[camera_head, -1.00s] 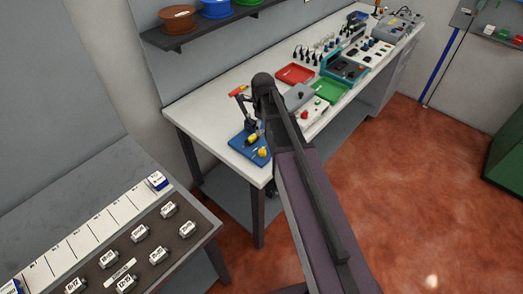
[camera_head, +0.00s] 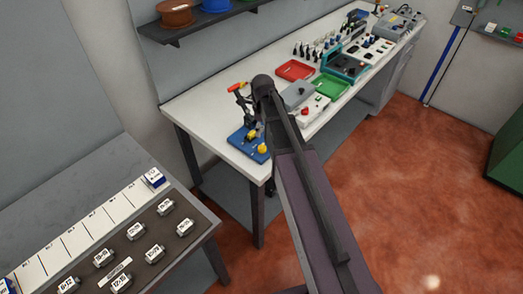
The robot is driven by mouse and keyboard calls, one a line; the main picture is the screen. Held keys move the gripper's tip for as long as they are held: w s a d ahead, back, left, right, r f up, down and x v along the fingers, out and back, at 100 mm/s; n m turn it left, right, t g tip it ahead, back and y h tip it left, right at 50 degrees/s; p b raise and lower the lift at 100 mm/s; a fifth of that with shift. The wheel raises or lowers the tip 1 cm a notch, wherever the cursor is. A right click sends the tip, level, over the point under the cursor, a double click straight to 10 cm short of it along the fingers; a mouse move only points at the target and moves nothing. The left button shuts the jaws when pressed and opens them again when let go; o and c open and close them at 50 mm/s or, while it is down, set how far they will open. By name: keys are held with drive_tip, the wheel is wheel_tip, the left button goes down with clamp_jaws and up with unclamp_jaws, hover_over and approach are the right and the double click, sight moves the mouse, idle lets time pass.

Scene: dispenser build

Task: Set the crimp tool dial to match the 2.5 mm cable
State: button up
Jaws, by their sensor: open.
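A blue base plate (camera_head: 237,138) lies at the near left end of the white workbench. A dark upright tool with a red handle (camera_head: 237,87) stands at its back; it looks like the crimp tool. Small yellow parts (camera_head: 262,148) sit on the plate. They are too small to tell which is a dial or what setting it shows. My arm (camera_head: 300,190) reaches up the middle of the picture, its dark joint just right of the red handle. I cannot make out a 2.5 mm cable.
Red (camera_head: 294,70) and green (camera_head: 331,85) trays, a grey box (camera_head: 297,94) and a white box with a red button (camera_head: 314,108) stand farther along the bench. A side table (camera_head: 60,190) with labelled blocks is at lower left. Red floor is open at right.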

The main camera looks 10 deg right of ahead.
sight(262, 146)
drive_tip(key=shift+f+b, duration=4.9)
drive_tip(key=shift+f, duration=0.3)
